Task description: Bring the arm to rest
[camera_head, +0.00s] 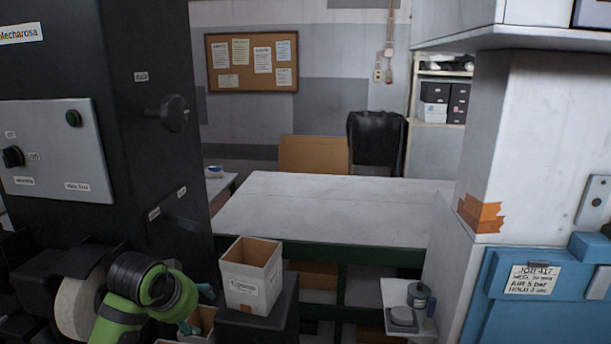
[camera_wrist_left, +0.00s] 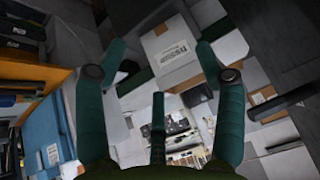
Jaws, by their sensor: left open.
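My left arm, green with dark joints, comes in at the lower left of the head view. Its gripper (camera_head: 188,328) shows only in small part there, low beside the white bin. In the left wrist view my left gripper (camera_wrist_left: 160,80) has its dark green fingers spread wide, with nothing between them. Beyond the fingers lies a labelled box (camera_wrist_left: 172,52), apart from them. My right gripper is in neither view.
A labelled white bin (camera_head: 252,277) stands on a dark block (camera_head: 262,318) near my left arm. A dark machine (camera_head: 150,120) rises at the left. A pale table (camera_head: 330,208) with a bare top is behind. A blue cabinet (camera_head: 535,310) and pale column (camera_head: 520,150) stand right.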

